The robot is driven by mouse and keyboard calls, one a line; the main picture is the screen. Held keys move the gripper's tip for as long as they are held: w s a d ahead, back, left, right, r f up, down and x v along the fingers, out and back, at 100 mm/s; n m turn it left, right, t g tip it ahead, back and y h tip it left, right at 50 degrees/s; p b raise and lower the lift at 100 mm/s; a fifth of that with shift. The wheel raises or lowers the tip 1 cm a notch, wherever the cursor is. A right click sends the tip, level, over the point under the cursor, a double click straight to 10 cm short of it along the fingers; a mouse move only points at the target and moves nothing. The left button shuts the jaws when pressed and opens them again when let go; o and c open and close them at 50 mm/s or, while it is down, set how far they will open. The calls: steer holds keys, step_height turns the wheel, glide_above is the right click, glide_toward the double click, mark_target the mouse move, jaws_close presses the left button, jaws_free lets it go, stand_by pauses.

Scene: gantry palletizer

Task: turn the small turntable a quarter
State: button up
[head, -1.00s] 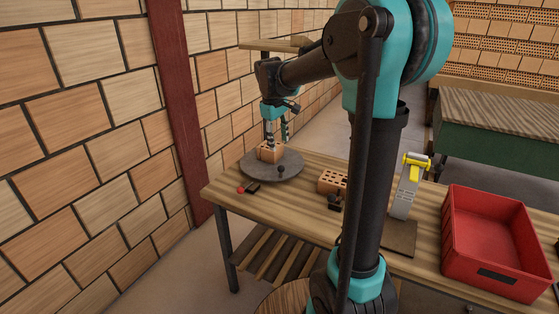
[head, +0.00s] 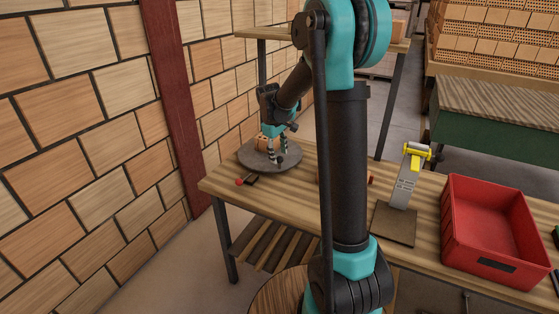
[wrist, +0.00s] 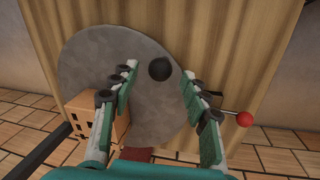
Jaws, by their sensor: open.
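The small turntable (head: 250,160) is a round grey disc at the left end of the wooden workbench. It also fills much of the wrist view (wrist: 95,65). A dark round knob (wrist: 160,69) stands near its edge. An orange brick (head: 263,142) sits on the disc behind my fingers in the head view; in the wrist view the brick (wrist: 108,118) is partly hidden by the left finger. My gripper (head: 277,157) is open over the disc. In the wrist view its fingertips (wrist: 159,71) are apart, one on each side of the knob; contact is not visible.
A lever with a red ball (wrist: 244,119) lies beside the disc at the bench edge. On the bench (head: 300,210) stand a grey-yellow device (head: 404,185) and a red crate (head: 457,245). A brick wall (head: 80,150) and red post (head: 170,100) rise at the left.

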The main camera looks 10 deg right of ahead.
mark_target(279, 157)
steer(key=shift+w+d+f, duration=0.15)
steer(key=shift+f, duration=0.75)
steer(key=shift+w+d+f, duration=0.1)
steer(key=shift+f, duration=0.8)
steer(key=shift+c, duration=0.3)
jaws_close()
